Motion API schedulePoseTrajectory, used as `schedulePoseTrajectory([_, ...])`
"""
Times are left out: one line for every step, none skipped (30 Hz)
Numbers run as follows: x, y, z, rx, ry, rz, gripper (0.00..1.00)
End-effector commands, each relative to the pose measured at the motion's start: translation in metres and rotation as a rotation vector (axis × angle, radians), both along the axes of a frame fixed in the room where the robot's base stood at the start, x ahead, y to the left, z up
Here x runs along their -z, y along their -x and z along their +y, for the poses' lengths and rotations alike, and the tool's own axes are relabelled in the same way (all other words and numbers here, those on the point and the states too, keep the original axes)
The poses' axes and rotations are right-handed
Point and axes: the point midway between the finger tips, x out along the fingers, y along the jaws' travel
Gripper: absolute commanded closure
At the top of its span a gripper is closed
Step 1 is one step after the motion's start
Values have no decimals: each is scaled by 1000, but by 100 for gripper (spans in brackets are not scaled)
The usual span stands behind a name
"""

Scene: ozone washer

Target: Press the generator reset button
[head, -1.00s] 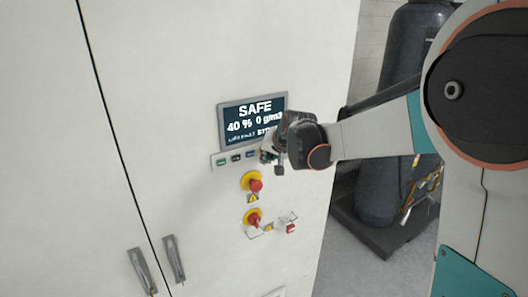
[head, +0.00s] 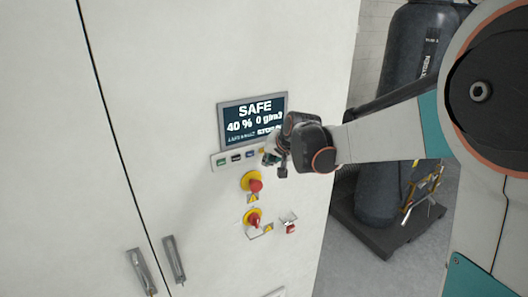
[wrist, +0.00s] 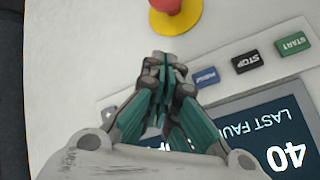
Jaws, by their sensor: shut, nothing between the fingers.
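A button strip (head: 229,161) sits below the display on the white cabinet. It carries a green START button (wrist: 292,45), a black STOP button (wrist: 246,63) and a blue button (wrist: 206,77). In the head view, a small orange patch (head: 262,151) shows just right of the blue button, partly covered by my gripper (head: 268,158). I cannot read a reset label. In the wrist view, my gripper (wrist: 165,65) is shut and empty, its fingertips over the strip beside the blue button. They hide what lies under them; contact cannot be told.
The display (head: 253,119) reads SAFE, 40 % and 0 g/m3. A red mushroom button on yellow (head: 254,184) sits below the strip, with a red-and-yellow switch (head: 252,219) under it. Door handles (head: 173,259) are lower left. Dark tanks (head: 384,190) stand at right.

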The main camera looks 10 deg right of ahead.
Motion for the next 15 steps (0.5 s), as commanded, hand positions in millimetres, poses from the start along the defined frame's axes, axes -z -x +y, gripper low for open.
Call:
schedulePoseTrajectory([0,0,0,0,0,0,100])
schedulePoseTrajectory([0,0,0,0,0,0,100])
schedulePoseTrajectory([0,0,0,0,0,0,100])
schedulePoseTrajectory([0,0,0,0,0,0,100])
schedulePoseTrajectory([0,0,0,0,0,0,100])
schedulePoseTrajectory([0,2,-1,0,0,0,100])
schedulePoseTrajectory([0,3,-1,0,0,0,100])
schedulePoseTrajectory([0,5,-2,1,-1,0,100])
schedulePoseTrajectory([0,8,-3,1,-1,0,100])
schedulePoseTrajectory([0,11,-4,1,0,1,100])
schedulePoseTrajectory([0,13,-5,1,0,1,100])
schedulePoseTrajectory([0,17,-6,1,0,1,100])
schedulePoseTrajectory([0,20,-6,1,0,1,100])
schedulePoseTrajectory([0,22,-7,1,0,1,100])
schedulePoseTrajectory([0,26,-8,1,1,0,100])
